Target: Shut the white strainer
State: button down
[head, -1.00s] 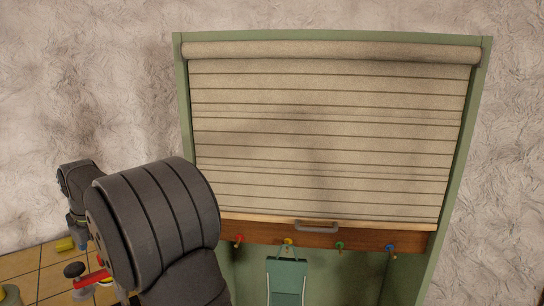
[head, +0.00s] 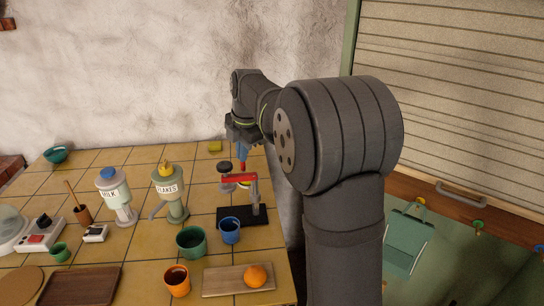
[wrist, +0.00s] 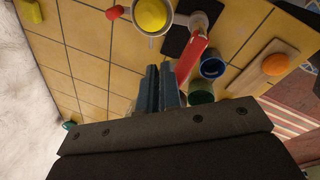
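A round white-rimmed piece (wrist: 169,30) shows at the top of the wrist view, with a rounded yellow thing (wrist: 150,14) within its rim and a small red-tipped handle (wrist: 114,12) at its left. It looks like the white strainer; whether it is open is unclear. In the head view it is mostly hidden behind a red lever (head: 238,179) on a black base (head: 241,216). My gripper (head: 242,153) is above the counter, behind the lever. In the wrist view its blue fingers (wrist: 159,66) lie close together with nothing visible between them.
Blue (head: 230,232), green (head: 191,241) and orange (head: 177,281) cups stand in front of the lever stand. A board (head: 225,281) holds an orange. A shuttered cabinet (head: 450,100) rises at right.

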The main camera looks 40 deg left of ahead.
notch_tip(320, 180, up, 8)
jog(key=s+a+m+g+y, duration=0.1)
jog(key=s+a+m+y, duration=0.1)
jog(key=m+y, duration=0.55)
jog(key=w+d+f+m+y, duration=0.35)
jog(key=w+f+m, duration=0.25)
jog(key=f+m, duration=0.55)
jog(key=w+d+f+m+y, duration=0.3)
jog(key=w+f+m+y, duration=0.35)
jog(key=m, duration=0.75)
jog(key=a+f+h, duration=0.1)
jog(key=a+h, duration=0.1)
jog(key=a, duration=0.7)
jog(key=shift+s+a+f+g, duration=0.15)
jog(key=shift+s+f+g, duration=0.05)
jog(key=shift+f+g, duration=0.15)
